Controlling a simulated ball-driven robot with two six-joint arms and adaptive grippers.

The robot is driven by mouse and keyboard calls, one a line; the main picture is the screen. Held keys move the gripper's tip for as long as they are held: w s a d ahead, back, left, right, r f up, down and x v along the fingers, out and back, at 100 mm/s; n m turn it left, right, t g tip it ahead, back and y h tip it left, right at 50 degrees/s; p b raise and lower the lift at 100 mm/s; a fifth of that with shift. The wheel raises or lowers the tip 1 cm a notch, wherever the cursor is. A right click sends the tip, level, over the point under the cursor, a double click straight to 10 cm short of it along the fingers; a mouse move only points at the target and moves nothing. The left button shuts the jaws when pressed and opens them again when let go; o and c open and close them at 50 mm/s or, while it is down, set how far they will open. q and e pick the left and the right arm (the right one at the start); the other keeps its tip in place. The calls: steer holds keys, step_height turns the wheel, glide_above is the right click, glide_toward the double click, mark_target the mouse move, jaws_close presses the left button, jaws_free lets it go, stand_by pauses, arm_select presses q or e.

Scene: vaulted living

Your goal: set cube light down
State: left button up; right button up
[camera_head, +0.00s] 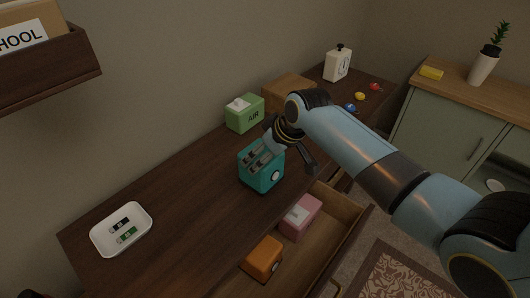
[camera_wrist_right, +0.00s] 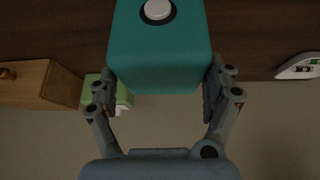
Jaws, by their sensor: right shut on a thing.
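The cube light is a teal cube (camera_head: 260,174) with a round white button on one side. In the head view it is over the dark wooden dresser top (camera_head: 195,190), near the front edge above the open drawer. Its upper face shows an open recess with what look like batteries. I cannot tell whether its underside touches the wood. My right gripper (camera_head: 287,152) is shut on it. In the right wrist view the cube (camera_wrist_right: 160,50) sits between both fingers (camera_wrist_right: 160,85). My left gripper is not in view.
An open drawer (camera_head: 322,249) holds an orange cube (camera_head: 263,258) and a pink cube (camera_head: 300,216). A white tray (camera_head: 104,246) with two batteries lies at left. A green AIR box (camera_head: 244,113), a wooden box (camera_head: 288,91) and a white timer (camera_head: 338,63) stand behind. Dresser top between tray and cube is clear.

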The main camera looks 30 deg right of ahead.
steer(key=o, duration=1.4)
steer(key=shift+f, duration=0.15)
steer(key=shift+o, duration=0.2)
steer(key=shift+s+d+r, duration=0.1)
steer(key=shift+s+r, duration=0.05)
steer(key=shift+r, duration=0.35)
steer(key=v, duration=1.1)
steer(key=shift+p, duration=0.45)
steer(key=shift+s+r, duration=0.1)
